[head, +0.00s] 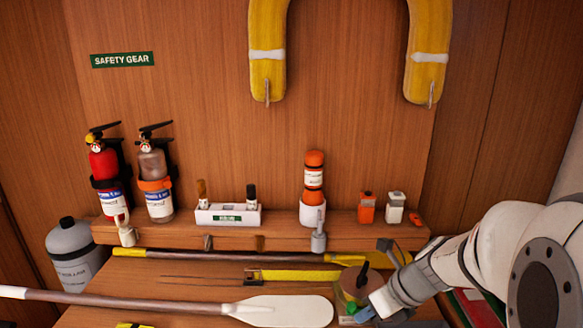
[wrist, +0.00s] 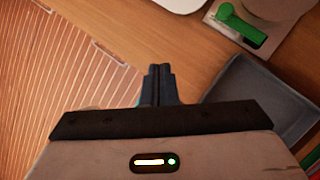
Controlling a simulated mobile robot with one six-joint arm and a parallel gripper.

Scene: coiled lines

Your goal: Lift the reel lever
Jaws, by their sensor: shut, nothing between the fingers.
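In the wrist view, a green lever (wrist: 240,25) lies along a pale plate (wrist: 270,38) at the upper right; it looks like the reel lever. In the head view, a round tan reel (head: 347,284) with a black upright part stands at the lower middle right. A small green part (head: 346,320) shows below it, close to my fingers. My gripper (wrist: 159,72) is shut and empty, with its dark fingertips together. In the wrist view the fingertips are apart from the lever, below and left of it. In the head view my blue gripper (head: 366,312) is just below the reel.
A grey tray (wrist: 245,100) lies right of my fingers in the wrist view. A white-bladed paddle (head: 285,311) lies left of the reel. Yellow poles (head: 290,275) lie behind.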

